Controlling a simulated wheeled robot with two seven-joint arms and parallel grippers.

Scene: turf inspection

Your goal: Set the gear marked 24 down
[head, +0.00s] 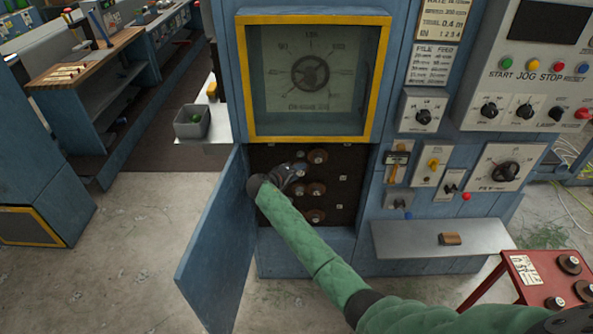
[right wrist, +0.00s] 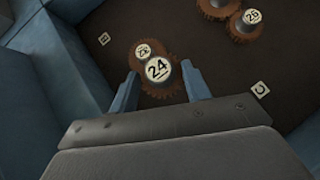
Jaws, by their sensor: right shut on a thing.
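The gear marked 24 (right wrist: 159,70) sits between the two fingers of my right gripper (right wrist: 160,90), which is shut on it. In the right wrist view it overlaps a brown gear with a partly hidden label (right wrist: 142,51); I cannot tell whether they touch. In the head view my right gripper (head: 292,175) reaches into the open dark compartment (head: 342,205) of the blue cabinet, and the held gear cannot be made out there. Several brown gears (head: 317,156) are mounted on the compartment's back. My left gripper is not in view.
The blue cabinet door (head: 217,245) stands open to the left of my arm. Another gear (right wrist: 245,22) is close by at upper right in the wrist view. A red table (head: 520,283) with several gears stands at lower right.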

